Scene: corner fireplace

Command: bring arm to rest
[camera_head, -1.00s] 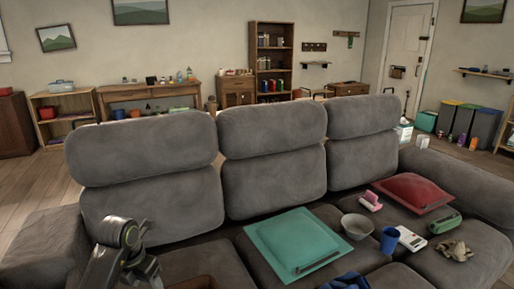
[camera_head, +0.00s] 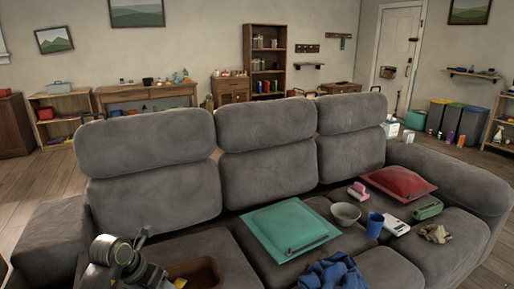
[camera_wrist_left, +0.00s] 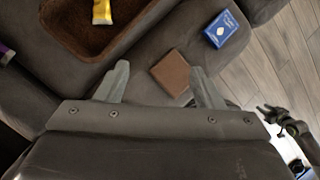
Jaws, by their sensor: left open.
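My left arm (camera_head: 125,262) shows at the bottom left of the head view, folded low over the left part of the grey sofa (camera_head: 150,145). My left gripper (camera_wrist_left: 160,82) shows in the left wrist view, with its two fingers apart. A brown block (camera_wrist_left: 171,73) shows in the gap between the fingers, lying on the grey surface below. I cannot tell its distance from the fingers. Nothing is held.
A brown tray (camera_head: 207,271) with a yellow tube (camera_wrist_left: 102,11) lies near the arm, with a blue box (camera_wrist_left: 220,29) beyond the block. A teal cushion (camera_head: 285,231), bowl (camera_head: 345,213), blue cup (camera_head: 375,224) and blue cloth (camera_head: 333,272) lie farther right.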

